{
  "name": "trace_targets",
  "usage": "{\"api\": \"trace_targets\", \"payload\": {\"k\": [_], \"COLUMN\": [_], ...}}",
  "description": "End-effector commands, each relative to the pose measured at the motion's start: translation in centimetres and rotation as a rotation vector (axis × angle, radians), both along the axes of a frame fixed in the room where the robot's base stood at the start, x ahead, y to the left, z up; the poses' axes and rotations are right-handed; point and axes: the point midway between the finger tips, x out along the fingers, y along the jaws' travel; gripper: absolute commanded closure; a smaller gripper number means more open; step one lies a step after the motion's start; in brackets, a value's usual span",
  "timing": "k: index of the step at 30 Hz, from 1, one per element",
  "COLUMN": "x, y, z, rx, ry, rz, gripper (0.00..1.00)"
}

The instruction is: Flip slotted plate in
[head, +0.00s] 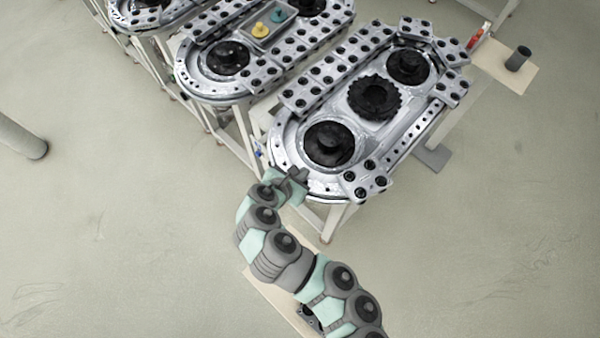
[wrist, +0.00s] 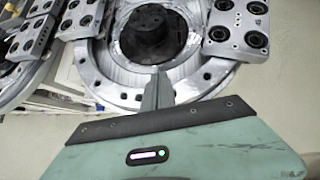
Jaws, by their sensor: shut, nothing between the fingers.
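Silver plates with black round holes sit along the nearest ring track (head: 285,165). I cannot tell which one is the slotted plate. One plate (head: 366,180) sits at the track's near right edge; a plate also shows at the upper right of the wrist view (wrist: 238,22). A row of plates (head: 318,80) runs along the far left side. My gripper (head: 299,174) is over the track's near left rim, at a stretch of bare rail between plates. In the wrist view its fingers (wrist: 158,78) are together and empty, pointing toward the black hub (wrist: 152,35).
Black hubs (head: 329,143) and a black gear (head: 373,98) stand inside the track. A second track (head: 190,75) with a small tray (head: 268,24) stands to the left. A dark cylinder (head: 517,59) stands on a board at the right. The floor in front is open.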

Motion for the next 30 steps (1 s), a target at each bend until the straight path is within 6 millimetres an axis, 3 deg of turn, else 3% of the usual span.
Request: {"api": "trace_targets", "payload": {"k": [13,30], "x": [3.6,4.2], "y": [-2.3,-2.6], "z": [-3.9,-4.3], "rx": [0.0,0.0], "ry": [0.001,0.0], "rz": [-0.002,0.0], "gripper": [1.0,1.0]}}
